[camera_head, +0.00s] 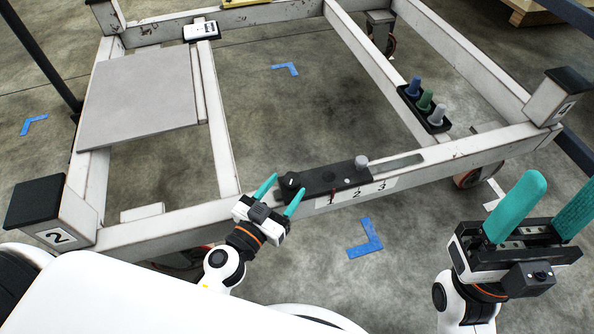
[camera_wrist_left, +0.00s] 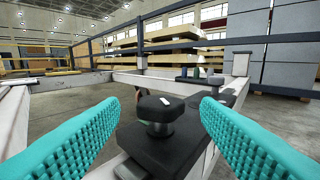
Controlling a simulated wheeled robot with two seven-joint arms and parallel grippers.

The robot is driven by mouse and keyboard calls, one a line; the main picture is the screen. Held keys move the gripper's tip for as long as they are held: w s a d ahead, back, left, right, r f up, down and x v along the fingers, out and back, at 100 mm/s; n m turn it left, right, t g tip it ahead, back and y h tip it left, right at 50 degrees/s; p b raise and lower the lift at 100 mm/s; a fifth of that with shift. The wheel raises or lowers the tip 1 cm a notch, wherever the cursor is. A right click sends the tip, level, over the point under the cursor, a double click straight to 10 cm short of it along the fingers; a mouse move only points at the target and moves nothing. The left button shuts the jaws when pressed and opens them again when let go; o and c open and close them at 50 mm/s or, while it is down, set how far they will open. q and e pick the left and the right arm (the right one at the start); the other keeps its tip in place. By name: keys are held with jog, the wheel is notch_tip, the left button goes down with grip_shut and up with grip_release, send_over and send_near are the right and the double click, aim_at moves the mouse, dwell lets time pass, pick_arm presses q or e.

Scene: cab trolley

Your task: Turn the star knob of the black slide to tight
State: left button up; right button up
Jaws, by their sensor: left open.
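The black slide (camera_head: 335,178) lies along the front rail of the trolley, beside a label reading 1, 2, 3. Its black star knob (camera_head: 289,181) stands at the slide's left end; in the left wrist view the knob (camera_wrist_left: 158,109) has a white mark on top. My left gripper (camera_head: 284,188) is open, its teal fingers pointing at the knob. In that wrist view the knob shows in the gap between the fingertips, with clear space on both sides. My right gripper (camera_head: 564,188) is open and empty at the lower right, away from the slide.
A grey peg (camera_head: 361,162) stands at the slide's right end, by a slot in the rail. A black holder (camera_head: 424,110) with blue, green and grey pegs sits on the trolley's crossbar. A grey panel (camera_head: 140,100) covers the left side. Corner posts (camera_head: 50,215) rise above the frame.

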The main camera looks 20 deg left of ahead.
aim_at(297, 173)
pick_arm(q)
jog(key=x, duration=0.5)
jog(key=shift+w, duration=0.35)
